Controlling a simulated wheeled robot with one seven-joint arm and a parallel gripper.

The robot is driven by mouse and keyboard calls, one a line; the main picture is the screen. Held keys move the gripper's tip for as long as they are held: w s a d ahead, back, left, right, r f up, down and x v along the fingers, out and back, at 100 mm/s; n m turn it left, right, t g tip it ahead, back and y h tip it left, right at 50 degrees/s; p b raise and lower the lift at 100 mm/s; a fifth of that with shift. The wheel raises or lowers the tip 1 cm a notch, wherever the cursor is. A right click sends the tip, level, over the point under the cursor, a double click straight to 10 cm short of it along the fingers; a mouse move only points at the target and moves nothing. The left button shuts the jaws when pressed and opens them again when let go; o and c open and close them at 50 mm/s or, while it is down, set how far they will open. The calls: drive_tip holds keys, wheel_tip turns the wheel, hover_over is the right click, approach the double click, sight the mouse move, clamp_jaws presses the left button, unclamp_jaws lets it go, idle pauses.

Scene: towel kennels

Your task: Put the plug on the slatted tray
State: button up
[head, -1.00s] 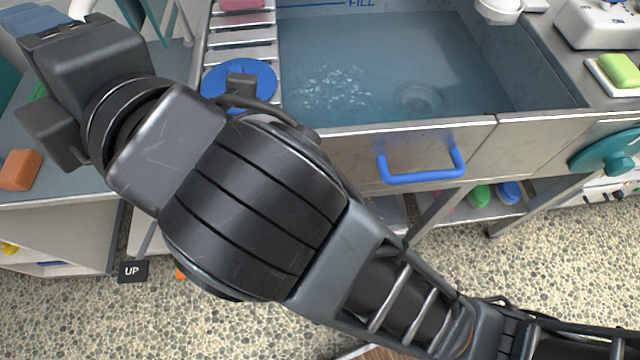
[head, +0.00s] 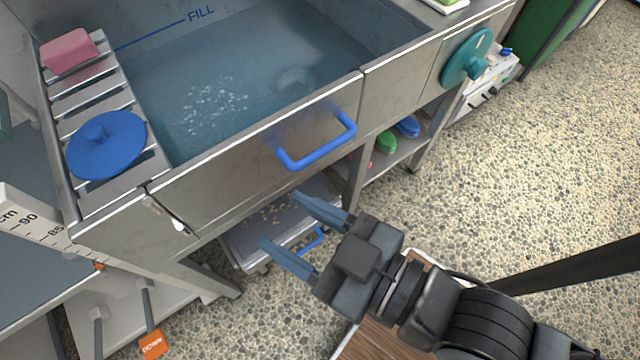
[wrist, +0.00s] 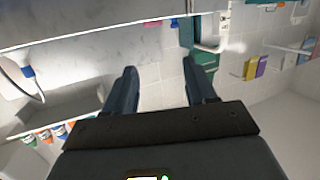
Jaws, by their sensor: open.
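The plug, a round blue disc with a knob on top (head: 106,146), lies on the slatted tray (head: 92,97) at the left end of the water-filled tub in the head view. It lies knob up across the metal slats. My gripper (head: 280,219) is open and empty, in front of the tub and below its blue handle, well to the right of the plug and apart from it. In the wrist view my open fingers (wrist: 160,76) have nothing between them. The plug cannot be made out there.
A pink block (head: 68,50) sits at the tray's far end. The tub's blue handle (head: 318,145) sticks out above my gripper. A teal wheel (head: 466,55) is on the front at right. An orange pedal marked DOWN (head: 152,344) is low left. The speckled floor is clear at right.

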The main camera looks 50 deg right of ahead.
drive_tip(key=s+d+f+m+g+h, duration=0.1)
drive_tip(key=s+d, duration=0.9)
drive_tip(key=s, duration=0.2)
drive_tip(key=shift+d+m, duration=0.15)
drive_tip(key=shift+m, duration=0.15)
